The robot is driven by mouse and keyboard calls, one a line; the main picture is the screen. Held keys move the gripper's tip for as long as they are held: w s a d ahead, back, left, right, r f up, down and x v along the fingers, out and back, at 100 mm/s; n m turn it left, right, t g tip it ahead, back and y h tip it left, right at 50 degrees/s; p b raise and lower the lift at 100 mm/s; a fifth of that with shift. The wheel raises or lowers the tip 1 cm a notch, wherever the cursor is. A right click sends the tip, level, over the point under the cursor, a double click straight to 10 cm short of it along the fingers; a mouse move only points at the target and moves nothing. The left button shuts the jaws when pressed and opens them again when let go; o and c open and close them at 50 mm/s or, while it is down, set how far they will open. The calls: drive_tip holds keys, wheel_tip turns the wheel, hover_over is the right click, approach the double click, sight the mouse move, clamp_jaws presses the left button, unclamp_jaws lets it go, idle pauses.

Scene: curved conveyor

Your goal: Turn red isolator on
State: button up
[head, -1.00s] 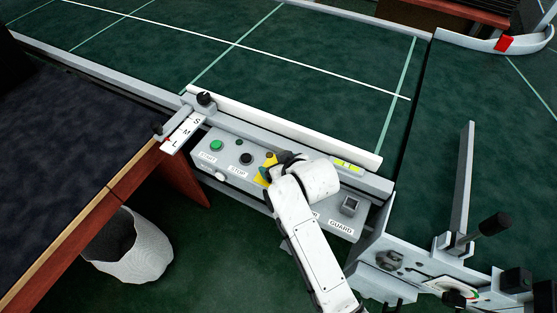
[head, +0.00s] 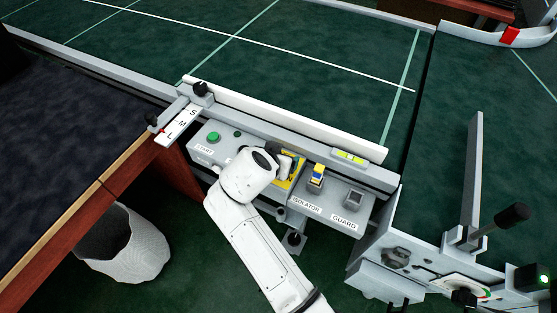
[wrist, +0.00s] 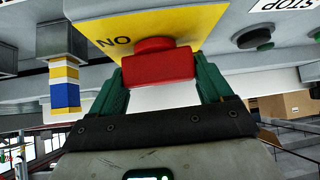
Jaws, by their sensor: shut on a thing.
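The red isolator (wrist: 158,66) shows in the wrist view as a red block-shaped handle on a yellow plate (wrist: 190,22). The plate carries lettering that reads ON upside down in this view. My gripper (wrist: 162,75) has its two green fingers on either side of the handle, shut on it. In the head view my gripper (head: 281,162) is at the control panel, beside the yellow plate (head: 295,172). My wrist hides the red handle there.
The panel also holds a green START button (head: 213,138), a yellow and blue switch (head: 317,176) above the ISOLATOR label and a GUARD switch (head: 354,196). A wooden-edged table (head: 110,165) and a white bin (head: 130,250) are at left. The green conveyor (head: 300,70) lies behind.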

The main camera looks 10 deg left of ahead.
drive_tip(key=shift+f+m+h+b, duration=0.1)
drive_tip(key=shift+m+h+b, duration=0.3)
drive_tip(key=shift+m, duration=0.1)
idle(0.3)
drive_tip(key=o, duration=1)
drive_tip(key=shift+c, duration=0.2)
drive_tip(key=v, duration=1.1)
drive_tip(key=shift+w+p, duration=0.2)
drive_tip(key=shift+p, duration=0.1)
drive_tip(key=shift+a, duration=0.1)
